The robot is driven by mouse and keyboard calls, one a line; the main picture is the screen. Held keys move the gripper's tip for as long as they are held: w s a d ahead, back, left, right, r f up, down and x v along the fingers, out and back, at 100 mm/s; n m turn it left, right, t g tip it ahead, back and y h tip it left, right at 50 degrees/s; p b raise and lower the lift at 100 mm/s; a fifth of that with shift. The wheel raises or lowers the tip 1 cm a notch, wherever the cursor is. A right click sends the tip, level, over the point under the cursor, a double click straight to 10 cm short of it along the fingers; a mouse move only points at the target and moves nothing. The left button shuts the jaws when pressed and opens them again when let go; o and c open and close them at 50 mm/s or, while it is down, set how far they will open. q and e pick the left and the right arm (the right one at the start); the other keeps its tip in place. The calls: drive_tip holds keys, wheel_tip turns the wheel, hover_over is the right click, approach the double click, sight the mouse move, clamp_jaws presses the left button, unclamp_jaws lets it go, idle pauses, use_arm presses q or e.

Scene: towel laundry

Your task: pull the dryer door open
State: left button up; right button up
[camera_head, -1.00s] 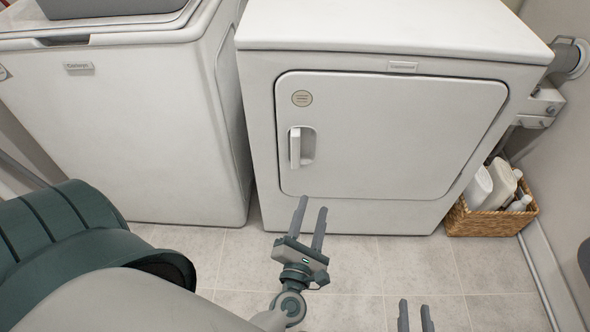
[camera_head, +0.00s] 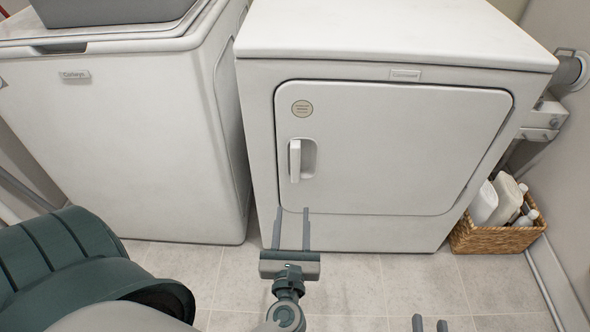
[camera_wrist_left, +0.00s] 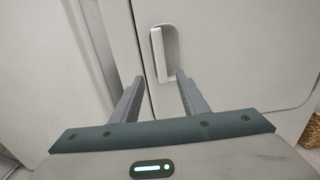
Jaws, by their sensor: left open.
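The dryer door (camera_head: 400,150) is a white panel, shut flush in the front of the white dryer (camera_head: 390,35). Its upright handle (camera_head: 295,160) sits in a recess at the door's left side; it also shows in the left wrist view (camera_wrist_left: 158,55). My left gripper (camera_head: 291,212) is open and empty, below the handle in the head view. In the left wrist view its fingers (camera_wrist_left: 160,82) point at the door, with the handle ahead between them and apart from both. My right gripper (camera_head: 430,320) shows only its two fingertips at the bottom edge, spread apart.
A white washer (camera_head: 140,130) with a grey bin (camera_head: 110,10) on top stands left of the dryer. A wicker basket (camera_head: 490,238) with white bottles sits on the floor at the dryer's right. The tiled floor (camera_head: 370,285) in front is clear.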

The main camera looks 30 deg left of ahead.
sight(295, 167)
use_arm(q)
drive_tip(key=x, duration=1.5)
drive_tip(key=shift+s+r+p, duration=0.1)
drive_tip(key=shift+p, duration=0.2)
drive_tip(key=shift+w+a, duration=0.35)
drive_tip(key=shift+w, duration=0.15)
use_arm(e)
drive_tip(key=shift+s+d+f+g, duration=0.2)
drive_tip(key=shift+f+g, duration=0.15)
drive_tip(key=shift+f, duration=0.2)
drive_tip(key=shift+s+d+f+g, duration=0.15)
drive_tip(key=shift+f+g, duration=0.2)
drive_tip(key=shift+f, duration=0.2)
use_arm(q)
clamp_jaws()
